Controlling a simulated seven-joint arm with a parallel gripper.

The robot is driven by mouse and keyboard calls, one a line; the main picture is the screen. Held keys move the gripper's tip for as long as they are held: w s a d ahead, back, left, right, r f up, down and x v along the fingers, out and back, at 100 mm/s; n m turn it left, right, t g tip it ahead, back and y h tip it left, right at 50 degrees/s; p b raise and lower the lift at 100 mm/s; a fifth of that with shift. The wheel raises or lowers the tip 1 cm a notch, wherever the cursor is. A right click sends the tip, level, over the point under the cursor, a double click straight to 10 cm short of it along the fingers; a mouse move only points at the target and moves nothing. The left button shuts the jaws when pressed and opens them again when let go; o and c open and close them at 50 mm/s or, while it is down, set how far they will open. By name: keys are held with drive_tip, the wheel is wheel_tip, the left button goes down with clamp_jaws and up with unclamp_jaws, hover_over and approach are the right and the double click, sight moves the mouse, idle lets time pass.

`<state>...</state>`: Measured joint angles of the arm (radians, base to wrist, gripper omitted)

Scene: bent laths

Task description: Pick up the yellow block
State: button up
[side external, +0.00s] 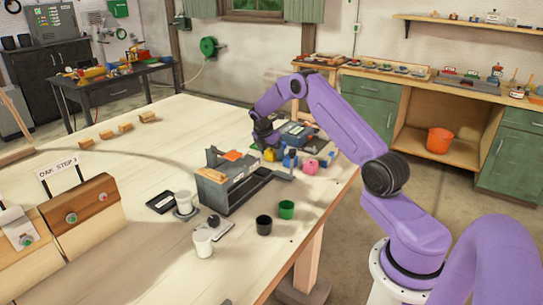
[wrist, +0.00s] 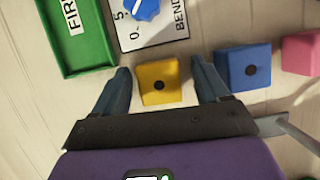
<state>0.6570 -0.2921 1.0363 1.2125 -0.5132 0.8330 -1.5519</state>
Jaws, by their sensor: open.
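The yellow block (wrist: 159,82) has a dark round spot on its upper face and sits on the pale wooden table. In the wrist view it lies between the two fingers of my open gripper (wrist: 160,85), with a gap on each side. In the side view the yellow block (side external: 270,155) shows small, just below my gripper (side external: 265,141). I cannot tell how high the fingertips are above the table.
A blue block (wrist: 244,68) stands close to the right finger, with a pink block (wrist: 301,53) beyond it. A green tray (wrist: 104,60) and a dial panel (wrist: 170,33) with a blue knob lie close by. A dark grey box (side external: 212,195) stands left of the blocks.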

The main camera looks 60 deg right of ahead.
drive_tip(key=c, duration=1)
drive_tip(key=shift+r, duration=0.1)
drive_tip(key=shift+c, duration=0.2)
